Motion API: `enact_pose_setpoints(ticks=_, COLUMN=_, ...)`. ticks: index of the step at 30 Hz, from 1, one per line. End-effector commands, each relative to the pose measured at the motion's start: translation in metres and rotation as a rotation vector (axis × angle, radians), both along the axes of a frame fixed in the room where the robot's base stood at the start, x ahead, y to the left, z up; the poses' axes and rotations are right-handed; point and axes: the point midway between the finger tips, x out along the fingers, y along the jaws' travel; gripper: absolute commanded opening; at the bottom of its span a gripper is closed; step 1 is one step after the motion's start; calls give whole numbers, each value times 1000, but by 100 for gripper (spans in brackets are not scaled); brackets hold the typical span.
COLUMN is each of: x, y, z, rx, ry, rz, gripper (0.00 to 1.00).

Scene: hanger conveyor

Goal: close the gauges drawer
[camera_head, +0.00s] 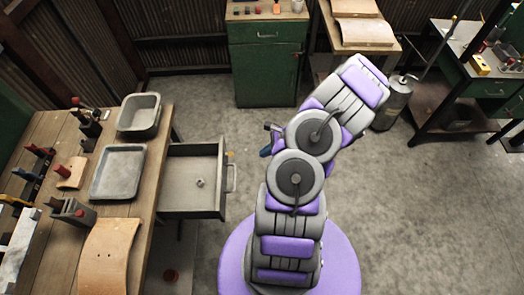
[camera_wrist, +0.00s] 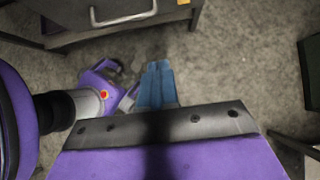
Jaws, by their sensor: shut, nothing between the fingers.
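An open drawer (camera_head: 218,204) sticks out to the right from under the wooden bench at the left. It is grey, with a bar handle (camera_head: 233,178) on its front and a small round item (camera_head: 199,182) inside. I read no label on it. My gripper (camera_head: 266,150) is right of the drawer front, apart from it and partly hidden by my arm. In the wrist view, its blue fingers (camera_wrist: 157,72) are together and empty. A dark drawer front with a metal bar handle (camera_wrist: 122,20) lies beyond the fingertips, at the top left, with a gap between.
The wooden bench (camera_head: 148,205) carries a grey bin (camera_head: 139,113), a grey tray (camera_head: 118,171) and several small tools. A green cabinet (camera_head: 268,65) stands at the back. A grey canister (camera_head: 394,103) stands at the back right. The floor between drawer and arm is clear.

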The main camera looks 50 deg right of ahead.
Motion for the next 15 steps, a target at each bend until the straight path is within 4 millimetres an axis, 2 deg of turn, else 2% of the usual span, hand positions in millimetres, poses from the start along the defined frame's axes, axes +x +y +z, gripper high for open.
enact_pose_setpoints(ticks=3, x=11, y=12, z=-19, rx=3, ry=1, rz=5, gripper=0)
enact_pose_setpoints(ticks=12, x=38, y=19, z=-72, rx=23, ry=3, rz=5, gripper=0)
enact_pose_setpoints(ticks=15, x=50, y=29, z=-75, rx=20, ry=1, rz=6, gripper=0)
